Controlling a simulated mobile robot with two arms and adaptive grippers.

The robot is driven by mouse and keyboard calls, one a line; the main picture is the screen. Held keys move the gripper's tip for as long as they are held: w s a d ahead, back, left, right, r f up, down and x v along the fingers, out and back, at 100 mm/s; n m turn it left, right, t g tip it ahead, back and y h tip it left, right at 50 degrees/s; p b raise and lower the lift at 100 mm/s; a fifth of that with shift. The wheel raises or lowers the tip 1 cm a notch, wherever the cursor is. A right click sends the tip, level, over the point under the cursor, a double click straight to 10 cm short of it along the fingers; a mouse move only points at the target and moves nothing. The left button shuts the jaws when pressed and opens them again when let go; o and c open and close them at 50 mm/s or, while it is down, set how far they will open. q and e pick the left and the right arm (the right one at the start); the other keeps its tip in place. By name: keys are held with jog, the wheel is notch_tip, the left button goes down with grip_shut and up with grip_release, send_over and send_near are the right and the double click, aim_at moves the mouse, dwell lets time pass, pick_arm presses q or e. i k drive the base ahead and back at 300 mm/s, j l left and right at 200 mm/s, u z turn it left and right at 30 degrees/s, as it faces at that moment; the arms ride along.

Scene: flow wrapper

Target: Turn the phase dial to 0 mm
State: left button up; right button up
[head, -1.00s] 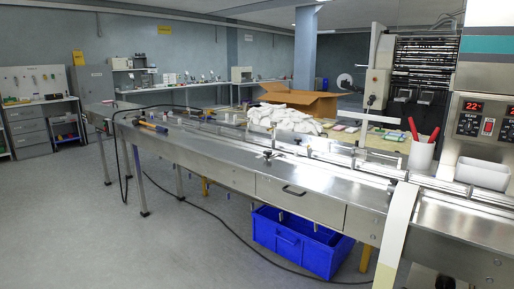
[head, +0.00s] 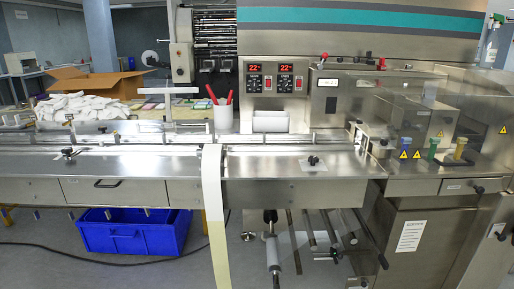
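I cannot make out for sure which part is the phase dial. A small black knob on a pale plate (head: 313,162) sits on the steel infeed bed, right of the film strip. Another black knob (head: 68,152) sits on the bed further left. Any scale or mark on them is too small to read. The flow wrapper's panel has two red displays (head: 257,68) that seem to read 22, with dark controllers below them. Neither of my grippers is in view.
A white film strip (head: 213,190) hangs over the bed's front edge. A blue crate (head: 130,240) stands on the floor below. A white cup with red-handled tools (head: 223,119) and a white bin (head: 271,122) stand behind the bed. Rollers (head: 273,255) hang below.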

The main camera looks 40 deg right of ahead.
aim_at(313, 160)
jog(key=z, duration=1.6)
